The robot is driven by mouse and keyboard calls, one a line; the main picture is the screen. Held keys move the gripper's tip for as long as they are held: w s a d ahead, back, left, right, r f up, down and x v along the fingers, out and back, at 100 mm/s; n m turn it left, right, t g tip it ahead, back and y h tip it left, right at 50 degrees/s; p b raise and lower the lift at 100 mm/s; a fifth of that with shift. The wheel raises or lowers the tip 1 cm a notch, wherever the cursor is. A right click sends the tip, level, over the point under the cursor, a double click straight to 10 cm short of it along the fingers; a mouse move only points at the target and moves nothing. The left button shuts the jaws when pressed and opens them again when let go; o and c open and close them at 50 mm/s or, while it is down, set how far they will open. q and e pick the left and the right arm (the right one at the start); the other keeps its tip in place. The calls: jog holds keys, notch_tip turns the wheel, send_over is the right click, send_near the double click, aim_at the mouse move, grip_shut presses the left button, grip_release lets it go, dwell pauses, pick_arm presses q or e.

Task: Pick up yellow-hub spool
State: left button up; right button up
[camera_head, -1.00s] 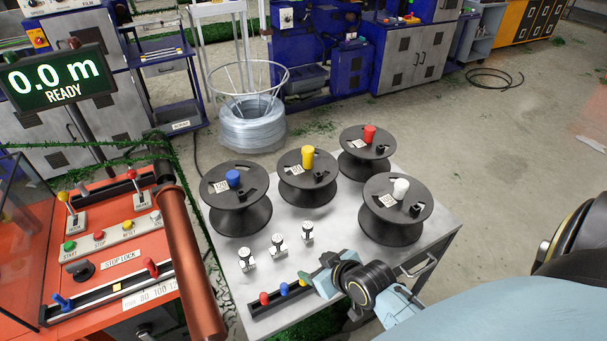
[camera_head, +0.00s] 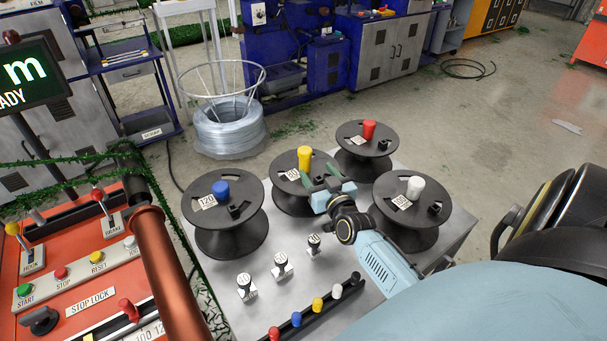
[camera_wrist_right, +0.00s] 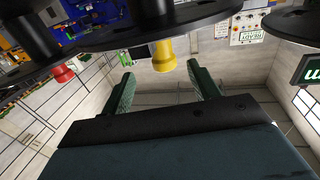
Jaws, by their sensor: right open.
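The yellow-hub spool (camera_head: 288,188) is a black spool with an upright yellow hub (camera_head: 305,158), standing at the back middle of the grey table. My right gripper (camera_head: 322,180) is open and empty, just in front of and slightly right of the yellow hub. In the right wrist view the yellow hub (camera_wrist_right: 164,56) shows ahead, beyond and between the two green fingers of the gripper (camera_wrist_right: 166,88). My arm partly hides the spool's front right. My left gripper is not in view.
Black spools with blue (camera_head: 220,189), red (camera_head: 368,130) and white (camera_head: 414,187) hubs stand close around. Several small stamps (camera_head: 281,265) and a rack of coloured pegs (camera_head: 318,305) are in front. The orange machine (camera_head: 85,245) is at left.

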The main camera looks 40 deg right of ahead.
aim_at(308, 159)
jog(key=x, duration=0.3)
jog(key=shift+a+r+b+x, duration=0.1)
jog(key=shift+b+x, duration=0.25)
jog(key=shift+x, duration=1)
jog(key=shift+a+r+b+x, duration=0.1)
jog(key=shift+b+x, duration=0.2)
jog(key=shift+x, duration=1.1)
jog(key=shift+c, duration=0.2)
grip_shut()
